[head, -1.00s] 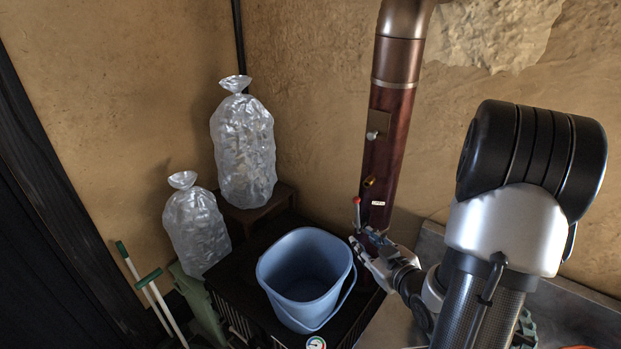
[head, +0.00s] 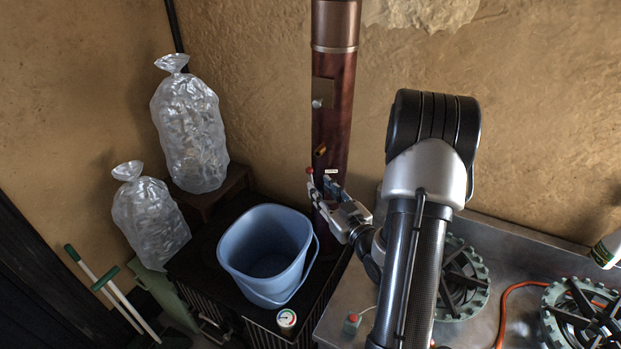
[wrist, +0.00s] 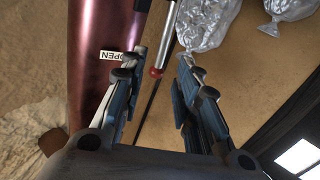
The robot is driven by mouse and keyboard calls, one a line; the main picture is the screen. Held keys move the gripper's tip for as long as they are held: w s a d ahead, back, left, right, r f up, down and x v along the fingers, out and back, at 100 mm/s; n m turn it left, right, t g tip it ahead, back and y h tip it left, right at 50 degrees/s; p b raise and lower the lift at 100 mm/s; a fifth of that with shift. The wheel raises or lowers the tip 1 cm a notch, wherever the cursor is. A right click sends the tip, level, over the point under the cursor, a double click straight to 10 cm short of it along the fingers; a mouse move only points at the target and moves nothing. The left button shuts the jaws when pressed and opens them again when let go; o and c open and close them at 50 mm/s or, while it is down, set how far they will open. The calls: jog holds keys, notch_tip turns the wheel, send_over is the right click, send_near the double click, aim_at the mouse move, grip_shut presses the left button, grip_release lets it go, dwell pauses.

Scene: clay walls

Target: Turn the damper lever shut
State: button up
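The dark red flue pipe (head: 331,115) stands against the clay wall and also fills the left of the wrist view (wrist: 85,75). The damper lever is a metal rod with a red knob (head: 310,170) at the pipe's left side. In the wrist view, the lever (wrist: 167,40) reaches down between my fingertips, with its red knob lowest. My gripper (head: 324,186) is at the lever, in front of the pipe. Its two fingers (wrist: 157,65) are apart, with visible gaps beside the knob. A white label (wrist: 113,55) on the pipe reads OPEN.
A blue bucket (head: 262,262) stands on the black stove top (head: 203,262) close below my gripper. Two clear bags (head: 190,130) (head: 148,218) are at the left. A steel counter (head: 505,262) with burners (head: 462,280) and an orange hose (head: 507,300) lies at the right.

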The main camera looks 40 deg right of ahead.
aim_at(312, 179)
jog(key=w, duration=0.3)
jog(key=w+d, duration=0.1)
jog(key=w, duration=0.2)
jog(key=shift+w+d, duration=0.15)
jog(key=shift+w, duration=0.15)
jog(key=shift+c, duration=0.6)
grip_shut()
